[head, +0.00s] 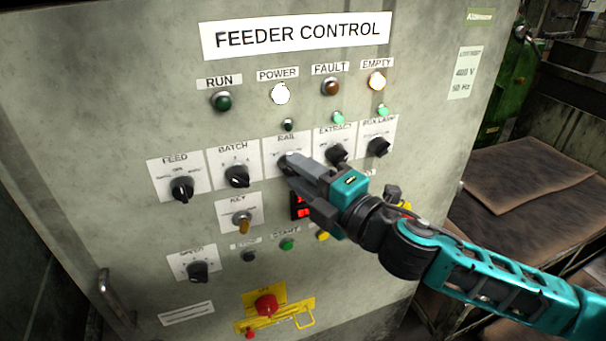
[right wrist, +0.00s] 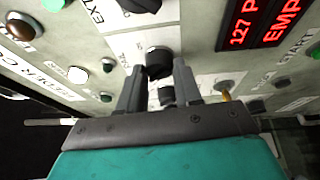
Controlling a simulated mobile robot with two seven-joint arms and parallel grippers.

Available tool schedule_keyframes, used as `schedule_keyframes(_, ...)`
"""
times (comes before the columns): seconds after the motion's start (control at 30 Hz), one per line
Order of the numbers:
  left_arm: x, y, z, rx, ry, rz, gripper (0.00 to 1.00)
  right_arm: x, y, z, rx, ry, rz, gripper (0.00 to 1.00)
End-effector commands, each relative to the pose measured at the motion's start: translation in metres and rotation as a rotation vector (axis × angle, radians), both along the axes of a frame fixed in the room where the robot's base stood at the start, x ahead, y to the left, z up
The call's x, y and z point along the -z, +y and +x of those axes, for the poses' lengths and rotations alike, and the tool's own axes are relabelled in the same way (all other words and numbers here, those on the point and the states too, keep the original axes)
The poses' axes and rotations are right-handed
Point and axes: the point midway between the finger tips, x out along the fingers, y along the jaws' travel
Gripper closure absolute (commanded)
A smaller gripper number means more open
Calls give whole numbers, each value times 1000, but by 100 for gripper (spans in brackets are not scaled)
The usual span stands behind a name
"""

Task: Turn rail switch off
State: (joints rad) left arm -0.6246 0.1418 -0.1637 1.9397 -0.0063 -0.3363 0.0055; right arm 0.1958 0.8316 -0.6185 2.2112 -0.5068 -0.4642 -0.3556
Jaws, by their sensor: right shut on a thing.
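The rail switch is a dark rotary knob on the panel under the RAIL label (head: 286,138). In the head view my right gripper (head: 288,163) covers it, so its pointer direction is hidden. In the right wrist view the rail switch knob (right wrist: 158,62) shows between the tips of my right gripper (right wrist: 158,72). The right gripper is shut on this knob, one finger on each side. My left gripper is not in view.
Close by are the batch knob (head: 237,177), extract knob (head: 337,154), feed knob (head: 182,189) and key switch (head: 242,222). A red display (right wrist: 265,22) is partly covered in the head view. A red emergency button (head: 266,305) sits low. The power lamp (head: 281,94) glows white.

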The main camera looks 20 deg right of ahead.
Motion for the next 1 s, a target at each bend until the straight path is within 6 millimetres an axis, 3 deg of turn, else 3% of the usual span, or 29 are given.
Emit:
schedule_keyframes(0.3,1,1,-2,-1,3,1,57,-3,-1,1,1,-8,-4,96)
schedule_keyframes(0.33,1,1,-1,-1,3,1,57,-3,-1,1,1,-8,-4,63)
schedule_keyframes(0.57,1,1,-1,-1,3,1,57,-1,0,0,1,-4,-2,41)
schedule_keyframes(1.0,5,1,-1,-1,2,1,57,3,-6,-11,1,1,-2,41)
